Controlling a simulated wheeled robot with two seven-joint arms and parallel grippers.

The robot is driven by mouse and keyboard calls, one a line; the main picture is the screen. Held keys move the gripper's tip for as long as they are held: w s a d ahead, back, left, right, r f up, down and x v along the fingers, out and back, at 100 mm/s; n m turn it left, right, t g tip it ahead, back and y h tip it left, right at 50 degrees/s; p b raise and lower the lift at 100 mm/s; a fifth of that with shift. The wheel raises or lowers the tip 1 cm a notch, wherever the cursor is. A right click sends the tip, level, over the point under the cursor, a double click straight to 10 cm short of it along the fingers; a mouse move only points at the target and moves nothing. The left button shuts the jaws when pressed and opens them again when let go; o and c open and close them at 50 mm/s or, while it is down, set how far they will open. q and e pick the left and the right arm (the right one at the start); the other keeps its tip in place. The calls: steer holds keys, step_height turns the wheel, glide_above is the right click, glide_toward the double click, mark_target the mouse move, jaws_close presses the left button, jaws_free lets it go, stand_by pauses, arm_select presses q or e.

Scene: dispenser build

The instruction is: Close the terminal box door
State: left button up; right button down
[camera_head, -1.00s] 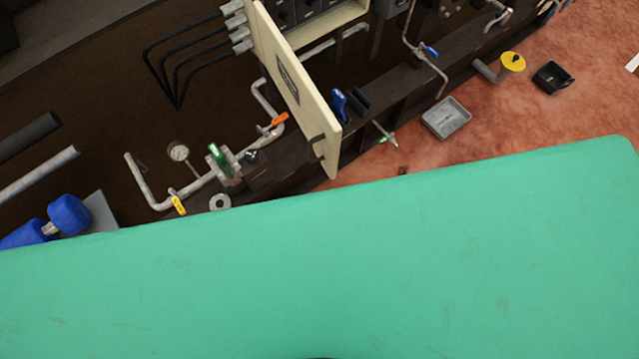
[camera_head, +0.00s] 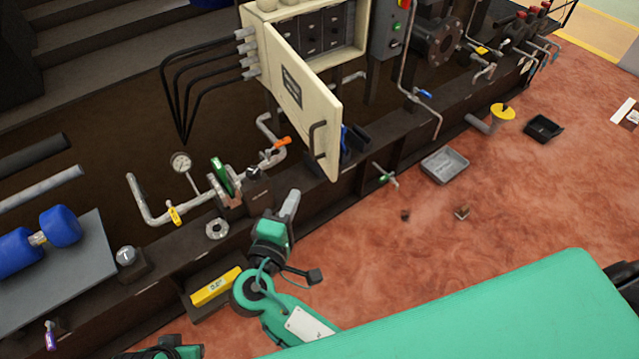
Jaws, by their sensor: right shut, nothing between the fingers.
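The cream terminal box (camera_head: 357,45) stands at the top centre, with dark modules inside. Its cream door (camera_head: 300,95) stands wide open, swung out towards me, so the modules show. The door has a dark label and a dark handle (camera_head: 316,140) near its free lower edge. My right gripper (camera_head: 291,203) is shut and empty, below and a little left of the door's free edge and apart from it in the picture. A teal and black part, seemingly of my left arm, shows at the bottom left edge; the left gripper itself does not show.
Black cables (camera_head: 182,95) run into the box's left side. A pressure gauge (camera_head: 180,162), pipes and an orange-handled valve (camera_head: 276,144) stand left of and below the door. A grey tray (camera_head: 445,165) lies on the reddish floor, which is mostly open at right.

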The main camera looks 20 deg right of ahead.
glide_toward(331, 148)
steer(key=w+a, duration=0.1)
steer(key=w, duration=0.3)
steer(key=d, duration=0.3)
steer(key=shift+w+d, duration=0.1)
steer(key=shift+w, duration=0.3)
steer(key=shift+d, duration=0.45)
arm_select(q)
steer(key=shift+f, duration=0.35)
arm_select(e)
steer(key=shift+w, duration=0.1)
steer(key=shift+d, duration=0.1)
